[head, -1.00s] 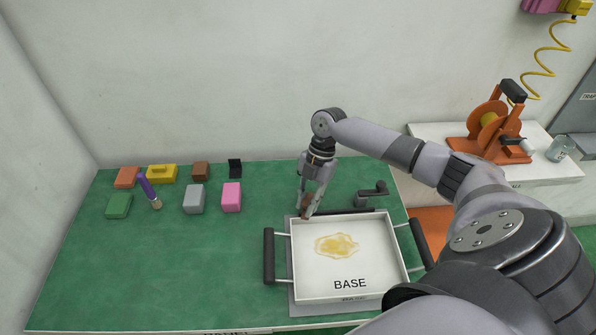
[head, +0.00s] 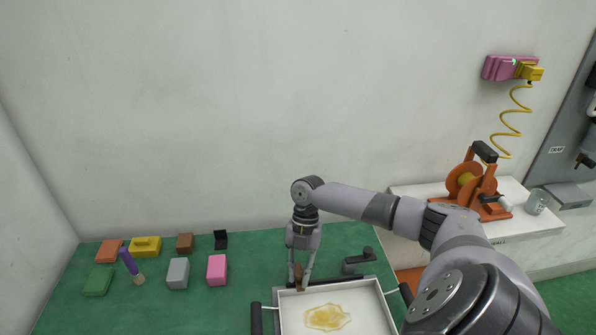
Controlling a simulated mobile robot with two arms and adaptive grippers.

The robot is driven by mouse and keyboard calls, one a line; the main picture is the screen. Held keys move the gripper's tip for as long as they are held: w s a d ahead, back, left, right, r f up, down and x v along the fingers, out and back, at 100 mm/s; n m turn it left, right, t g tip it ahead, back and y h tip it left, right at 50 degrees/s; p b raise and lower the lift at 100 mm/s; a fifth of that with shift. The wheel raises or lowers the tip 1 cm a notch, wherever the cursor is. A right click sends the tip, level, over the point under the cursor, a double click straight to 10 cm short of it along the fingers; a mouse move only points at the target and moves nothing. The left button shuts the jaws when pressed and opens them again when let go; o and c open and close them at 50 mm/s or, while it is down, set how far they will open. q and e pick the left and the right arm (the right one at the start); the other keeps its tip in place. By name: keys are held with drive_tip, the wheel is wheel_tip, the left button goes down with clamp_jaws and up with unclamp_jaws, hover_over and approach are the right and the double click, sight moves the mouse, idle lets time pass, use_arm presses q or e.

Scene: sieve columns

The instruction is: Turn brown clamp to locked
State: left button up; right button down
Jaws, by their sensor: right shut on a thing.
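The brown clamp (head: 298,277) stands at the back left edge of the white tray marked BASE in the earlier frame. My right gripper (head: 301,283) points down and is shut on the brown clamp, and its fingers hide part of it. Whether the clamp is in its locked position cannot be told. A dark clamp with a handle (head: 360,262) stands at the tray's back right. The white tray (head: 284,312) holds a yellowish patch (head: 327,317) and is cut off by the lower edge of the view. My left gripper is not in view.
On the green table (head: 205,305), several small blocks stand at the left, among them a pink block (head: 217,269) and a grey block (head: 178,273). A purple brush (head: 130,265) is beside them. An orange reel device (head: 475,184) stands on a white bench at the right.

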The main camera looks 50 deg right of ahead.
drive_tip(key=c, duration=1.4)
unclamp_jaws()
drive_tip(key=shift+c, duration=0.2)
drive_tip(key=v, duration=1.2)
